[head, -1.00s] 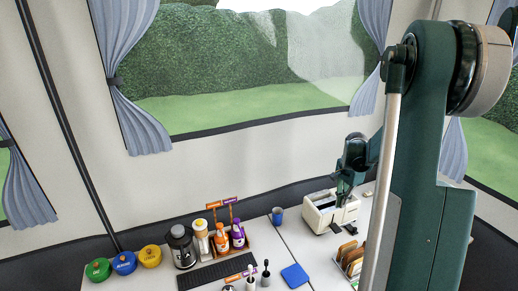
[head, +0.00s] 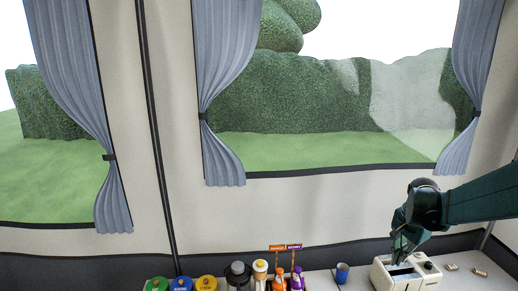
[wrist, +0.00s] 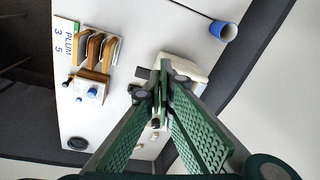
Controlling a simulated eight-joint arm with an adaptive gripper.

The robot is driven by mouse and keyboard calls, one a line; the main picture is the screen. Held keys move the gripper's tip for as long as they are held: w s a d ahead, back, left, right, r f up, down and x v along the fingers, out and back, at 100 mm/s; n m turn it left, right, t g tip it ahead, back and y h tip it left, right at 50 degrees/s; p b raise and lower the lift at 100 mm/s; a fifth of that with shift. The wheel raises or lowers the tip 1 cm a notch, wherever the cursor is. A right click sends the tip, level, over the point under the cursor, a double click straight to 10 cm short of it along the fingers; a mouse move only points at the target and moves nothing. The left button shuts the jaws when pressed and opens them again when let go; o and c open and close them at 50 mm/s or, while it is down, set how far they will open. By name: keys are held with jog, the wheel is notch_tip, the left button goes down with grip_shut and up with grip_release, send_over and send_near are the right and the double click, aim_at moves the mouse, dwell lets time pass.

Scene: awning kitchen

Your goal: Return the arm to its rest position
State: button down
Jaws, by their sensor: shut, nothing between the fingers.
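My gripper (head: 398,252) is dark green and hangs at the end of my arm, which comes in from the right edge. Its fingers point down over the cream toaster (head: 425,279) on the counter. In the wrist view my gripper (wrist: 158,84) has its fingertips together with nothing between them. The toaster (wrist: 196,72) shows partly behind the fingers there. I cannot tell whether the fingertips touch it.
A blue cup (head: 342,274) stands left of the toaster. Further left are condiment bottles (head: 279,280) and lidded jars (head: 181,284). The wrist view shows a rack of slices (wrist: 97,50). Small brownish pieces (head: 480,272) lie right of the toaster. Window and curtains fill the back.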

jog(key=s+a+r+n+t+b, duration=0.1)
jog(key=s+a+r+n, duration=0.25)
jog(key=a, duration=0.55)
jog(key=s+a+r+n+t, duration=0.25)
jog(key=s+a, duration=0.25)
jog(key=a, duration=0.3)
jog(key=s+a+r+n+t+b, duration=0.1)
jog(key=s+a+r+n, duration=0.25)
jog(key=a, duration=0.55)
jog(key=s+a+f+n+t, duration=0.1)
jog(key=s+a+n, duration=0.3)
jog(key=s+a, duration=0.4)
jog(key=shift+s+n+y, duration=0.3)
jog(key=shift+s+n, duration=0.05)
jog(key=shift+s, duration=0.3)
jog(key=shift+f+t, duration=0.1)
jog(key=shift+t, duration=0.15)
